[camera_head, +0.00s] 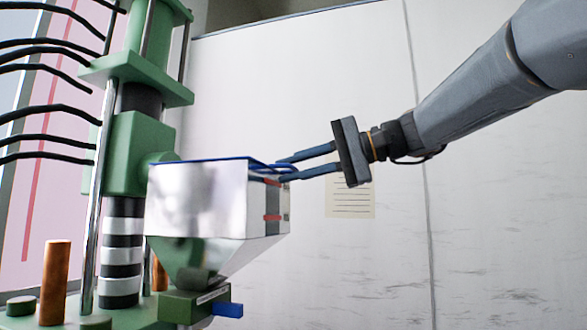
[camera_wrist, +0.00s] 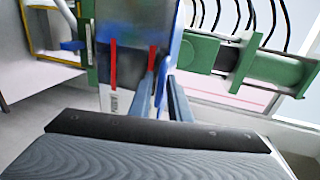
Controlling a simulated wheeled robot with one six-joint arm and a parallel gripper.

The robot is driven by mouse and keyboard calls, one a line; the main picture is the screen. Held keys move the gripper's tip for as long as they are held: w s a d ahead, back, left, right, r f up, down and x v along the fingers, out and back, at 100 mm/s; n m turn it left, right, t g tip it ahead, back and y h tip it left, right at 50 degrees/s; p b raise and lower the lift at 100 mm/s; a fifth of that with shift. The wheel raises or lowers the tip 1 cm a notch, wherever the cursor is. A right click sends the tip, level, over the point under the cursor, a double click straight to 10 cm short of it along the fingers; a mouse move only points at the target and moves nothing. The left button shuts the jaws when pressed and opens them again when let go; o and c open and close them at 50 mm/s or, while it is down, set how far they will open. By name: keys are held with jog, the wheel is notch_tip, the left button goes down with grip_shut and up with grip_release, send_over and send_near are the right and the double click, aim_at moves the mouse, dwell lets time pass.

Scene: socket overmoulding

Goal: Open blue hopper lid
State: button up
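The hopper (camera_head: 205,205) is a pale, shiny box with a sloping lower part, mounted on the green machine. Its blue lid (camera_head: 205,160) lies flat along the top rim, closed, and shows edge-on. A blue loop-shaped handle (camera_head: 272,168) sticks out at its right end. My gripper (camera_head: 282,171) comes in from the right, its two bluish fingers parted, with tips at the handle. In the wrist view my gripper (camera_wrist: 161,78) has its fingers on both sides of a blue strip of the lid (camera_wrist: 174,50). Contact with the handle cannot be made out.
The green press (camera_head: 140,150) with its columns and black cables stands left of the hopper. An orange-brown post (camera_head: 55,280) stands on its base. A blue tab (camera_head: 228,310) juts out below the hopper. Right of the hopper is open space before a pale wall.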

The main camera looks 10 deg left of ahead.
grip_shut()
dwell(1.1)
